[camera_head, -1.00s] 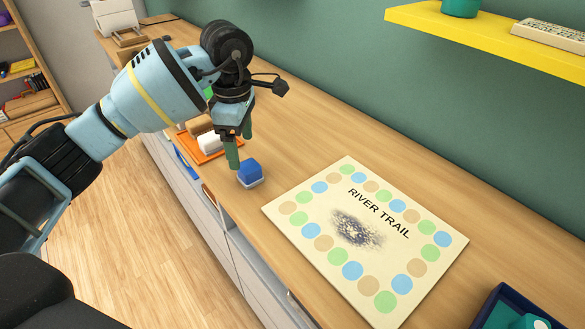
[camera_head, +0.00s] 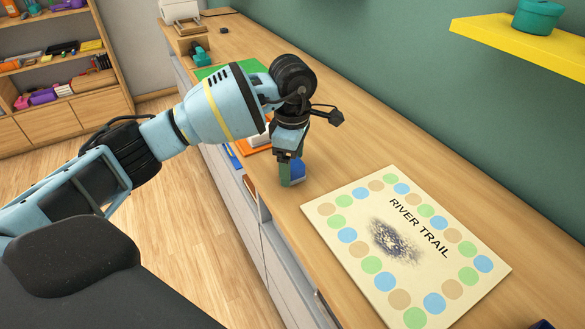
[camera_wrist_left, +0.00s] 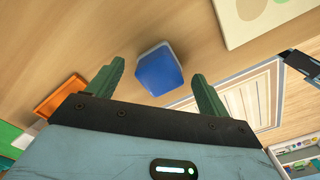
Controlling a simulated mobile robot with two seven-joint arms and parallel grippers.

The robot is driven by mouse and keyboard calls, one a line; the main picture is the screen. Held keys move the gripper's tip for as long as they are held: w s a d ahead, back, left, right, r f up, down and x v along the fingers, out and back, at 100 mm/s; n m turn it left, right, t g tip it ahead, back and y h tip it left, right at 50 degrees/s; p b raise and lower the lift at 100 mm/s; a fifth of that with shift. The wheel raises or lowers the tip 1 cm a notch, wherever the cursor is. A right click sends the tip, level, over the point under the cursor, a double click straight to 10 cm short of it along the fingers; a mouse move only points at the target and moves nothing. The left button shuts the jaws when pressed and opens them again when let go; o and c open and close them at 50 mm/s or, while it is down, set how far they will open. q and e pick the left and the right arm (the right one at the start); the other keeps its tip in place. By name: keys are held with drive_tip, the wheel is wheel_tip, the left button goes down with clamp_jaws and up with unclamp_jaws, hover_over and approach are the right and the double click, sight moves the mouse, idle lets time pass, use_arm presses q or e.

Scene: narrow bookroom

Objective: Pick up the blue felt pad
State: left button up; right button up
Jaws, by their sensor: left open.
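The blue felt pad (camera_head: 297,171) is a small blue block with a pale underside, resting on the wooden counter. In the head view it is partly hidden behind my left gripper (camera_head: 290,180). In the left wrist view the pad (camera_wrist_left: 158,71) lies ahead of the gap between the two green fingers of my left gripper (camera_wrist_left: 160,84). The fingers are apart with nothing between them, and the pad appears slightly beyond their tips. My right gripper does not show.
A board marked River Trail (camera_head: 405,245) lies on the counter (camera_head: 390,140) to the right of the pad. An orange tray (camera_wrist_left: 62,92) is on the other side. A yellow shelf (camera_head: 520,42) juts from the green wall. Bare counter surrounds the pad.

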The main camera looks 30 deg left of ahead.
use_arm(q)
drive_tip(key=shift+f, duration=0.8)
drive_tip(key=c, duration=1.1)
drive_tip(key=shift+r, duration=0.1)
drive_tip(key=shift+r, duration=0.5)
wheel_tip(320, 180, up, 2)
drive_tip(key=shift+w+r, duration=0.1)
drive_tip(key=shift+r, duration=0.05)
drive_tip(key=s+d, duration=0.2)
drive_tip(key=s, duration=0.3)
drive_tip(key=s+d+r, duration=0.1)
drive_tip(key=s, duration=0.4)
drive_tip(key=s+d, duration=0.2)
drive_tip(key=s, duration=0.3)
drive_tip(key=shift+s+d+r+b, duration=0.1)
drive_tip(key=shift+d+r+b, duration=0.2)
drive_tip(key=shift+b, duration=0.1)
